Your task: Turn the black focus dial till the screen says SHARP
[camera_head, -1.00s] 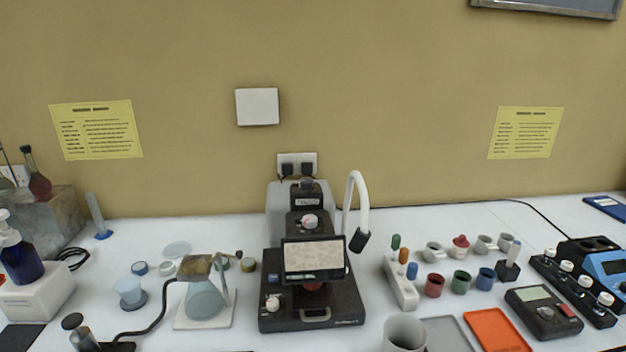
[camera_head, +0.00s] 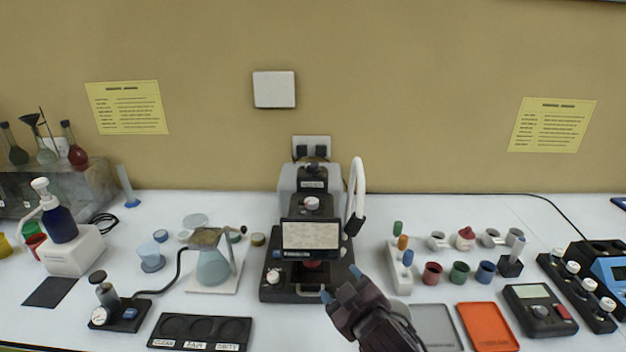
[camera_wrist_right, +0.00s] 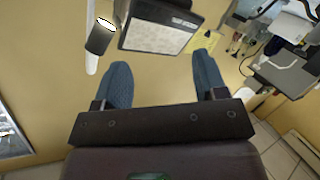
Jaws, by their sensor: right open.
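The black and grey microscope (camera_head: 335,282) stands in the middle of the bench. Its screen (camera_head: 311,236) shows a pale speckled picture; the small text on its edge is too small to read. I cannot clearly make out the black focus dial against the dark body. My right gripper (camera_head: 341,284) is open and empty, in front of the microscope's right side, below and right of the screen. In the right wrist view, the blue fingers (camera_wrist_right: 163,78) are spread apart, with the screen (camera_wrist_right: 157,40) beyond them. My left gripper is out of view.
A white gooseneck lamp (camera_head: 357,180) with a black head hangs right of the screen. A flask (camera_head: 213,268) stands to the left. A white rack (camera_head: 400,280) and coloured cups stand to the right. Grey (camera_head: 434,328) and orange (camera_head: 488,327) trays lie at the front right.

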